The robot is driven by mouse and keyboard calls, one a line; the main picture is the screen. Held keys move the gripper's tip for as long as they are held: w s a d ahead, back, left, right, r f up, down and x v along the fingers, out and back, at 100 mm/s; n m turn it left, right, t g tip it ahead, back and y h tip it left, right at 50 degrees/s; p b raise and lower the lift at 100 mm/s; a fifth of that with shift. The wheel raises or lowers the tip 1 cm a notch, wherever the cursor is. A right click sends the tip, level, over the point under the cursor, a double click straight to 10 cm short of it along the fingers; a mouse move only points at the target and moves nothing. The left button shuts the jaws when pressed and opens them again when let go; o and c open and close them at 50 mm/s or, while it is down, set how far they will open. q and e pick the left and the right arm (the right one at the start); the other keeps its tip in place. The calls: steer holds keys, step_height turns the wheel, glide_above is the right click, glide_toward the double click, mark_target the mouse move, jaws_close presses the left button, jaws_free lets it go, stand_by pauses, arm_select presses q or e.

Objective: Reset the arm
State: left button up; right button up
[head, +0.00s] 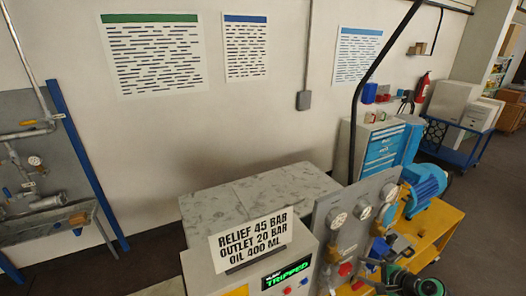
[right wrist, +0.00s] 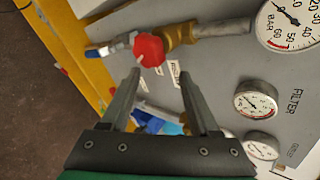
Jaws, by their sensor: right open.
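My right gripper (right wrist: 161,76) is open and empty in the right wrist view, its two fingers pointing toward a red knob (right wrist: 149,47) on a brass and steel pipe fitting. The knob lies just beyond the fingertips and appears apart from them. In the head view my right gripper (head: 372,284) is at the lower right, in front of the grey gauge panel (head: 343,240), partly cut off by the bottom edge. The red knob (head: 345,269) also shows there. My left gripper is in neither view.
A console (head: 250,262) with a sign and a green "TRIPPED" display stands left of the panel. Gauges (right wrist: 255,104) line the panel. A blue motor (head: 425,188) sits on a yellow frame (head: 440,232) behind it.

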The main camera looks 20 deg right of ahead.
steer(key=w+a+r+n+t, duration=0.25)
steer(key=a+r+n, duration=0.2)
steer(key=r, duration=0.55)
steer(key=w+a+r+n+t+h, duration=0.1)
steer(key=w+a+r+n+t, duration=0.25)
steer(key=r, duration=0.75)
steer(key=w+a+r+n+t, duration=0.1)
steer(key=w+a+r+n, duration=0.2)
steer(key=a+r+n, duration=0.5)
steer(key=s+a+r+n+t, duration=0.2)
steer(key=s+a+r, duration=0.2)
steer(key=r, duration=0.4)
steer(key=s+a+r+n+t, duration=0.1)
steer(key=s+a+r+t, duration=0.15)
steer(key=s+r, duration=0.4)
steer(key=s+a+r+n+t, duration=0.25)
steer(key=a+r, duration=0.25)
steer(key=r, duration=0.5)
steer(key=s+a+f+t+y+b, duration=0.2)
steer(key=s+f+t+b, duration=0.15)
steer(key=s+b, duration=0.75)
step_height(320, 180, up, 14)
steer(key=w+p, duration=0.1)
steer(key=p, duration=1.3)
steer(key=shift+w+n, duration=0.25)
steer(key=shift+n, duration=0.1)
steer(key=shift+a+f, duration=0.1)
